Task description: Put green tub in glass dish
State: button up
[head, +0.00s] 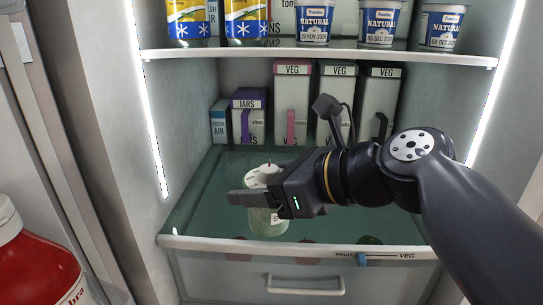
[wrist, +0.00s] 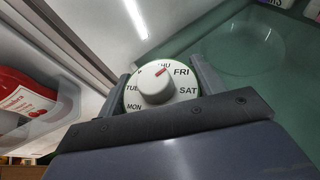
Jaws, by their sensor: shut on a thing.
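The green tub (head: 268,222) is pale green with a white lid that carries a dial. In the wrist view its lid (wrist: 136,98) shows day names and a white knob with a red mark. My gripper (head: 258,194) is shut on the tub, with one finger on each side in the wrist view (wrist: 163,76). The tub is upright over the front of the lower glass shelf; I cannot tell whether it touches the shelf. The clear round glass dish (wrist: 249,50) lies on the shelf, apart from the tub. It looks empty. I cannot make it out clearly in the head view.
Cartons marked VEG (head: 292,100) and a JARS box (head: 248,118) stand at the back. The upper shelf (head: 320,54) holds yogurt tubs and yellow packs. A drawer (head: 305,283) sits below. A red bottle (head: 35,265) is at the left. The left wall is close.

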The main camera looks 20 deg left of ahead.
jog(key=shift+w+a+f+p, duration=0.7)
jog(key=shift+w+a, duration=0.85)
jog(key=shift+w, duration=1.15)
jog(key=shift+w+a+f+p, duration=0.45)
jog(key=shift+w+a+p, duration=0.4)
jog(key=shift+w+a, duration=1.3)
jog(key=shift+w+a+f+p, duration=0.55)
jog(key=shift+w+a+p, duration=0.35)
jog(key=shift+w, duration=2.35)
jog(key=shift+f, duration=0.15)
jog(key=o, duration=1.2)
